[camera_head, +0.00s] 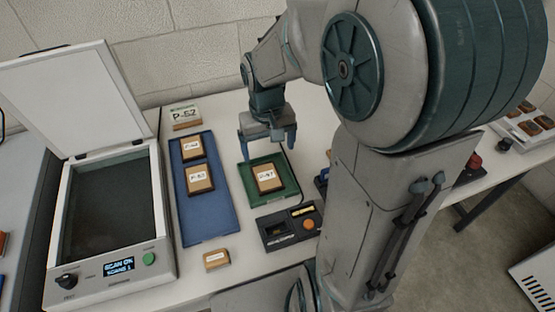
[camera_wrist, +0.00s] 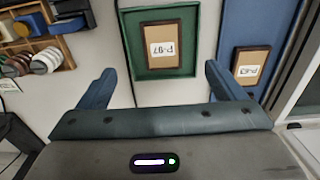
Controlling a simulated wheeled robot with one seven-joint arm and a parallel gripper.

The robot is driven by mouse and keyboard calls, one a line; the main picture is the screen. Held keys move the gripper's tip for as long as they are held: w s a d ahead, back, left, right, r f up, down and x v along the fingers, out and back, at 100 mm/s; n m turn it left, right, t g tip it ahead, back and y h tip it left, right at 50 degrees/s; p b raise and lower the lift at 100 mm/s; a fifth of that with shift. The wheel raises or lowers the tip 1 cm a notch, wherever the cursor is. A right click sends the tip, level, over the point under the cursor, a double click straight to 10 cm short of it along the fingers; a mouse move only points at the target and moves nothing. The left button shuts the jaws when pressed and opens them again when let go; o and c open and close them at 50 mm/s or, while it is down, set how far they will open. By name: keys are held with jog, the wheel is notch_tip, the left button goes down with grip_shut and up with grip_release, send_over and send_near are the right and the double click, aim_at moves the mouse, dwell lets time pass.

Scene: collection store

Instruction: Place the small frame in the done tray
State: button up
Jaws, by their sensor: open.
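A small wood-edged frame labelled P-97 (camera_head: 267,178) lies flat inside a green tray (camera_head: 249,197); it also shows in the wrist view (camera_wrist: 165,48). A blue tray (camera_head: 211,228) to its left holds two similar labelled frames, one at the back (camera_head: 191,149) and one nearer (camera_head: 199,179). Neither tray shows a readable name, so I cannot tell by label which is the done tray. My gripper (camera_head: 268,147) is open and empty above the back of the green tray. In the wrist view, the P-97 frame appears beyond and between my fingers (camera_wrist: 158,80).
An open flatbed scanner (camera_head: 110,205) stands left, its bed empty and its display reading "SCAN OK". A P-52 card (camera_head: 184,115) stands behind the blue tray.

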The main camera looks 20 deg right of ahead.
jog(key=s+r+t, duration=0.2)
jog(key=s+r, duration=0.3)
jog(key=s, duration=0.6)
jog(key=shift+a, duration=0.1)
